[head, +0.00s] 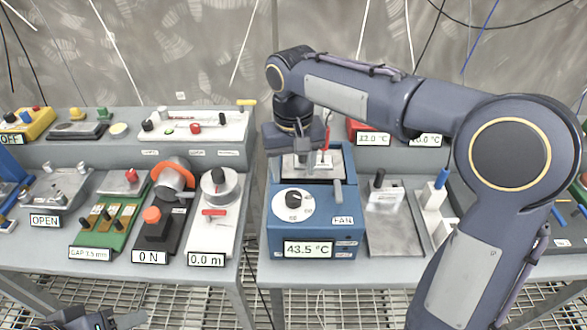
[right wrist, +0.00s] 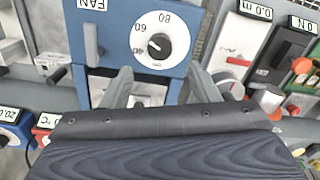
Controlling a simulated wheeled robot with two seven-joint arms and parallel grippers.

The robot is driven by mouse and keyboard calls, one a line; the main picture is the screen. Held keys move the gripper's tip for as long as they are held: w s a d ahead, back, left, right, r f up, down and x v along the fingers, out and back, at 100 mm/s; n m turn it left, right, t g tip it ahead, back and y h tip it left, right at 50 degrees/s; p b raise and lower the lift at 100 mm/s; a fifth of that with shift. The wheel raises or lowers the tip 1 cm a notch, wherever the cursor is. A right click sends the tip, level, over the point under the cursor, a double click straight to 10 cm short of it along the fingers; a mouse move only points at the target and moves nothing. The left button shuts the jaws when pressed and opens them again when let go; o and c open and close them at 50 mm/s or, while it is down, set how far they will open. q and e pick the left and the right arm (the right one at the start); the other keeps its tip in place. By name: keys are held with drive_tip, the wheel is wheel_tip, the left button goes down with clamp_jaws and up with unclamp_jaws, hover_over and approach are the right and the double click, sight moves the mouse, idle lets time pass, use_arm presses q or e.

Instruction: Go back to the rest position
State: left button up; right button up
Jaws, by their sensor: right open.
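My right arm reaches in from the right in the head view, bent over a blue box (head: 312,244) with a dial, a FAN label and a 43.5 °C display. My right gripper (head: 312,160) points down at the back part of this box. In the right wrist view the two fingers of the gripper (right wrist: 160,88) stand apart with nothing held between them. I cannot tell whether the fingertips touch the box.
Left of the blue box stand a white device reading 0.0 m (head: 214,215), a black one reading 0 N (head: 153,235) and a green board (head: 104,222). A grey plate device (head: 392,225) stands to its right. A raised grey shelf (head: 130,150) runs behind. Cables hang at the back.

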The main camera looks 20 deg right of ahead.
drive_tip(key=shift+s+d, duration=0.2)
drive_tip(key=shift+d, duration=0.1)
drive_tip(key=s+d+t+y, duration=0.2)
drive_tip(key=s+d+y, duration=0.1)
drive_tip(key=s+d, duration=0.55)
drive_tip(key=s+a+f+m+t, duration=0.1)
drive_tip(key=s+f+t, duration=0.2)
drive_tip(key=s, duration=1)
wheel_tip(320, 180, down, 2)
drive_tip(key=shift+a+f+t+y, duration=0.1)
drive_tip(key=shift+a+t+y, duration=0.2)
drive_tip(key=shift+y, duration=0.1)
